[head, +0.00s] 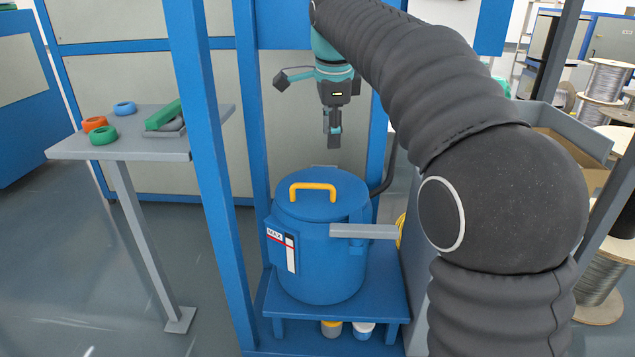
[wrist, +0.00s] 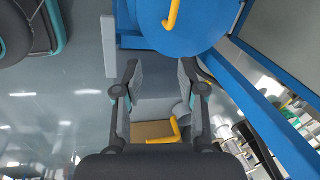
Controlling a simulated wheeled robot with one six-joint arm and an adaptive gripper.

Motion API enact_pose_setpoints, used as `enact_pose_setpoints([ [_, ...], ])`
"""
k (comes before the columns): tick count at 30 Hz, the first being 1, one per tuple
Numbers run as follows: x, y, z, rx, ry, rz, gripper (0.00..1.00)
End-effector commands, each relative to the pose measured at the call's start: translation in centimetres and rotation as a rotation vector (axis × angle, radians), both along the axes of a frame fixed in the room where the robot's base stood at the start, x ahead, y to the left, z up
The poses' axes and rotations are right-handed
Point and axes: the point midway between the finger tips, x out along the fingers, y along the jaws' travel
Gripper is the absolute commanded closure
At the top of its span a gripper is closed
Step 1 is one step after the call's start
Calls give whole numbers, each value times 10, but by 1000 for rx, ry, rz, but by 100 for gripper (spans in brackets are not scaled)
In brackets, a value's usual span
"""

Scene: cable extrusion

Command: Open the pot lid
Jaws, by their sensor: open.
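A blue pot (head: 315,250) stands upright on a blue stand, with its round blue lid (head: 345,200) seated on top. A yellow handle (head: 312,187) arches over the lid. My gripper (head: 333,138) hangs above and slightly behind the lid in the head view, apart from it, with nothing held. In the wrist view my gripper (wrist: 157,75) is open, its two fingers spread and empty. The lid (wrist: 200,28) shows at the top of that view, beyond the fingertips, with part of its yellow handle (wrist: 173,14) cut off by the picture edge.
A blue frame post (head: 205,160) rises left of the pot. A grey side table (head: 120,150) holds coloured rings and a green block. A grey bar (head: 363,231) juts from the pot's right side. An open box (head: 575,140) and wire spools (head: 605,80) stand at right.

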Motion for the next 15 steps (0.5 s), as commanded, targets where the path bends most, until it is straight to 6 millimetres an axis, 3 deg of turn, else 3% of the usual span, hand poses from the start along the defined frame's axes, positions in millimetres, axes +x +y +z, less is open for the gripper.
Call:
enact_pose_setpoints([
  [1, 11, 10, -7, 8, 9, -44, 60],
  [6, 28, 29, -14, 27, 28, -164, 60],
  [11, 33, 34, -20, 33, 33, -204, 60],
  [15, 36, 33, -36, 32, 34, -205, 60],
])
